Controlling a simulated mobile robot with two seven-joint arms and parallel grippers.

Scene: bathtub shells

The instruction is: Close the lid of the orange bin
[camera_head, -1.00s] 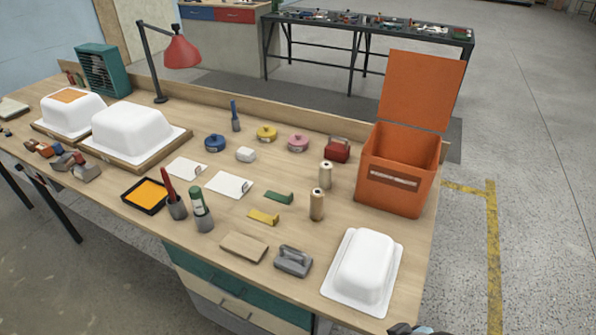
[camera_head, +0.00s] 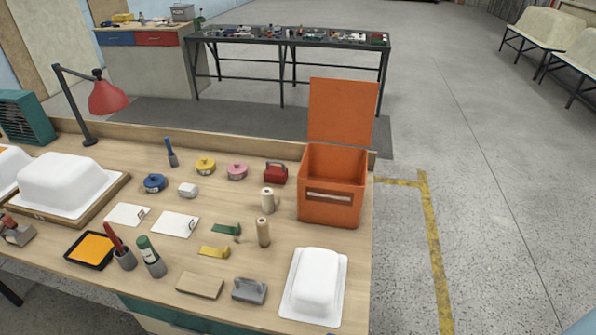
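The orange bin (camera_head: 333,193) stands at the right end of the wooden workbench, near its back right corner. Its lid (camera_head: 343,111) is open and stands upright from the back edge, leaning slightly back. The inside of the bin shows from above and looks empty where I can see it. A slot with a pale label is on its front wall.
A white tub shell (camera_head: 315,286) lies in front of the bin at the bench's front right. Wooden spools (camera_head: 268,200) and a red item (camera_head: 276,173) stand left of the bin. A red lamp (camera_head: 108,97) stands at the back left. The floor right of the bench is clear.

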